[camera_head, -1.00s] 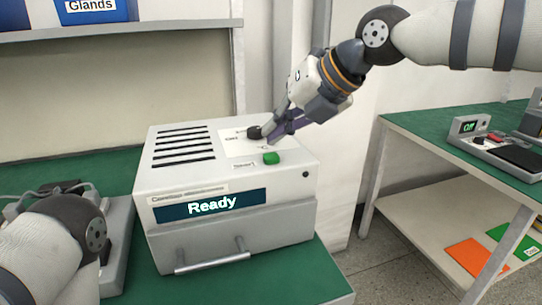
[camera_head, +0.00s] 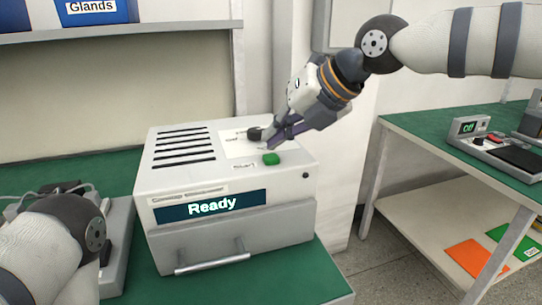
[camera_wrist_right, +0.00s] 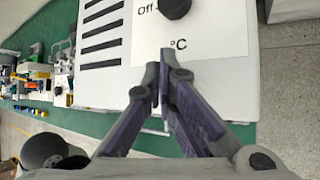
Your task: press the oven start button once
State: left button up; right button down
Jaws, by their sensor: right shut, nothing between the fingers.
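The oven (camera_head: 230,225) is a white box on a green bench, with a "Ready" display (camera_head: 210,204) on its front. The green start button (camera_head: 271,158) sits on its top near the front right, beside a "Start" label. My right gripper (camera_head: 268,147) is shut and empty, with its tips just behind the button, close to the black knob (camera_head: 254,134). In the right wrist view the shut fingertips (camera_wrist_right: 163,72) are over the oven's top below the "°C" mark; the button is hidden there. My left arm is at the lower left; its gripper is out of view.
Slots (camera_head: 183,150) line the oven's top left, and a handle (camera_head: 212,258) crosses its front. A second green bench (camera_head: 425,127) at the right carries a device with an "Off" display (camera_head: 469,127). A shelf (camera_head: 115,32) with a blue bin hangs at the back left.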

pick_arm(q)
jog(key=shift+w+r, duration=0.1)
pick_arm(e)
jog(key=shift+f, duration=0.2)
dwell(0.4)
jog(key=shift+f, duration=0.25)
pick_arm(q)
jog(key=shift+w+r, duration=0.1)
pick_arm(e)
jog(key=shift+f, duration=0.4)
dwell(0.5)
jog(key=shift+r, duration=0.1)
jog(key=shift+r+p, duration=0.35)
jog(key=shift+r, duration=0.35)
pick_arm(q)
jog(key=shift+w+r, duration=0.2)
jog(key=shift+w, duration=0.05)
pick_arm(e)
jog(key=shift+r, duration=0.15)
